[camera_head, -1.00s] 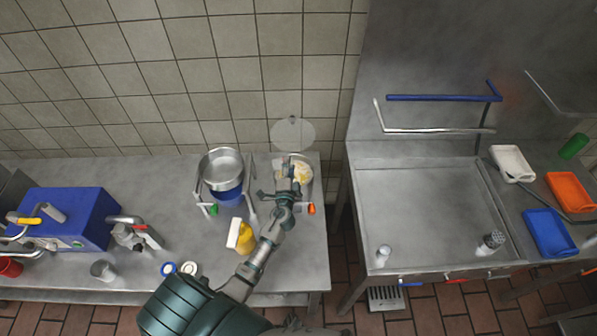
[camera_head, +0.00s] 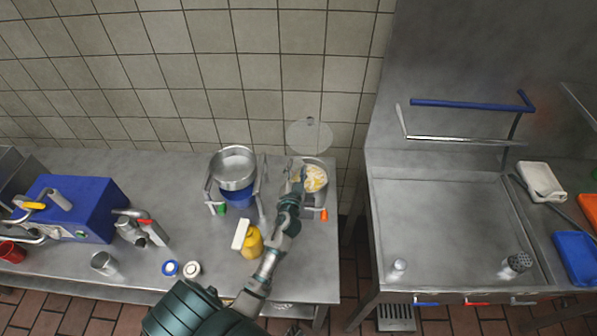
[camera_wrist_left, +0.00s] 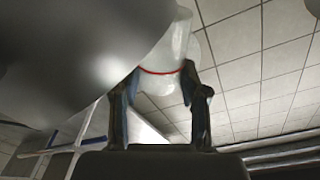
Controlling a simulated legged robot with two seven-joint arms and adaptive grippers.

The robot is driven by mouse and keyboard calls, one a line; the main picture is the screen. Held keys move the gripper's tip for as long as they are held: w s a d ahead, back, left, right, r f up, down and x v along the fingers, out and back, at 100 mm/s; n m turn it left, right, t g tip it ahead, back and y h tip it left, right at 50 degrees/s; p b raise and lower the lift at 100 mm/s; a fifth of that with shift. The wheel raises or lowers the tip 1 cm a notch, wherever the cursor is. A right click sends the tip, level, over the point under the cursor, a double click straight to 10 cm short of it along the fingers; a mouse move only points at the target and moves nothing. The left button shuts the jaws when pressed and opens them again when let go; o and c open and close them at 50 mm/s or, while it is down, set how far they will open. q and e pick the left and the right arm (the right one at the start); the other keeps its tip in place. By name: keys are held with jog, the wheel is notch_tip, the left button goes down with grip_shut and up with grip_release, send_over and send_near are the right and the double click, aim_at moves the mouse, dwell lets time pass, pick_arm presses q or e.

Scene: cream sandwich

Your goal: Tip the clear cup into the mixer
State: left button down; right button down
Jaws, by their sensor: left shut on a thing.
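The mixer is most likely the round steel bowl (camera_head: 326,178) with pale yellow chunks in it, at the back right of the left counter in the head view. A clear round lid (camera_head: 309,135) stands up behind it. My left gripper (camera_head: 296,180) is at the bowl's left front side, partly over it. In the left wrist view the gripper (camera_wrist_left: 165,105) is shut on the clear cup (camera_wrist_left: 165,78), a translucent cup with a red line. A large grey metal surface hides part of the cup there. The cup is hard to make out in the head view. My right gripper is out of view.
A steel pan on a blue base (camera_head: 238,194) stands left of the bowl. A yellow bottle (camera_head: 252,243) stands close to my left forearm. A blue machine (camera_head: 70,210) and a metal cup (camera_head: 104,263) are farther left. A gap separates this counter from the steel griddle (camera_head: 450,225).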

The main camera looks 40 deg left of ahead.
pick_arm(q)
jog(key=n, duration=0.1)
jog(key=n+b, duration=0.1)
jog(key=n, duration=0.1)
jog(key=shift+s+a+f+n, duration=0.1)
jog(key=shift+s+a+n, duration=0.15)
jog(key=shift+a+n, duration=0.1)
jog(key=shift+s+a+r+n+y+b, duration=0.15)
jog(key=shift+n+b, duration=0.1)
jog(key=shift+n, duration=0.5)
jog(key=shift+a+r+n+y+b, duration=0.15)
jog(key=shift+n+b, duration=0.1)
jog(key=shift+n, duration=0.45)
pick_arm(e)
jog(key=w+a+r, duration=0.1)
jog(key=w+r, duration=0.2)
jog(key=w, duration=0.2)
pick_arm(q)
jog(key=shift+d+f, duration=0.1)
jog(key=shift+d, duration=0.05)
